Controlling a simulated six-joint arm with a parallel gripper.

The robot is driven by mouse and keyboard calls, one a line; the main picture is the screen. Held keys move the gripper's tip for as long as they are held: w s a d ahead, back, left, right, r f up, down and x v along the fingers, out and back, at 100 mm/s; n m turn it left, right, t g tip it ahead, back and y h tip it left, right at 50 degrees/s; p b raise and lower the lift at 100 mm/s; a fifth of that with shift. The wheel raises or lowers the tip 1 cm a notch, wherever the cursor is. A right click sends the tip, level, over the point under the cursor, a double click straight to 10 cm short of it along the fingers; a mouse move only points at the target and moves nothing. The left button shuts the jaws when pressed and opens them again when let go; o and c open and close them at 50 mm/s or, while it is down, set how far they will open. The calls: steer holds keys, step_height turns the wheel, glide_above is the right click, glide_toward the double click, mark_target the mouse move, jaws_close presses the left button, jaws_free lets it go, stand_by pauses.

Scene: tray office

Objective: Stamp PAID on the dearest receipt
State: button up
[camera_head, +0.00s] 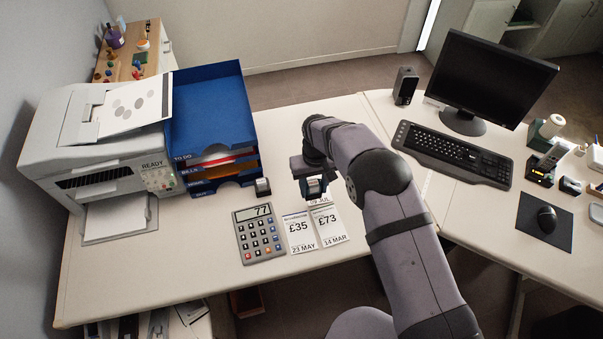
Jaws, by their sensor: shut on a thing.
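My gripper (312,182) is shut on a small dark stamp (314,188) with a pale front, at the middle of the desk. The held stamp is over a receipt (319,201) whose lower edge shows a date ending in JUL; its price is hidden. I cannot tell whether the stamp touches the paper. Two more receipts lie in front: one reads £35, 23 MAY (299,238), and to its right one reads £73, 14 MAR (328,232). I see no stamp mark on the visible parts of these two. A second dark stamp (262,187) stands to the left of my gripper.
A calculator (260,239) showing 77 lies left of the receipts. Blue stacked trays (213,95) and a printer (100,150) stand at left. A keyboard (453,154), monitor (490,78) and mouse (547,219) are at right. The front-left desk is clear.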

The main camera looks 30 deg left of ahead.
steer(key=s+d+p, duration=0.3)
steer(key=s+d, duration=0.1)
steer(key=d, duration=0.5)
steer(key=shift+s+d+r, duration=0.15)
steer(key=shift+s+d, duration=0.1)
steer(key=shift+f, duration=0.2)
steer(key=shift+f+b, duration=1.95)
steer(key=shift+f, duration=0.9)
steer(key=shift+f+b, duration=0.4)
steer(key=shift+f, duration=0.1)
steer(key=shift+s+f, duration=0.1)
stand_by(0.4)
step_height(320, 180, up, 7)
steer(key=p, duration=0.4)
steer(key=shift+p, duration=0.3)
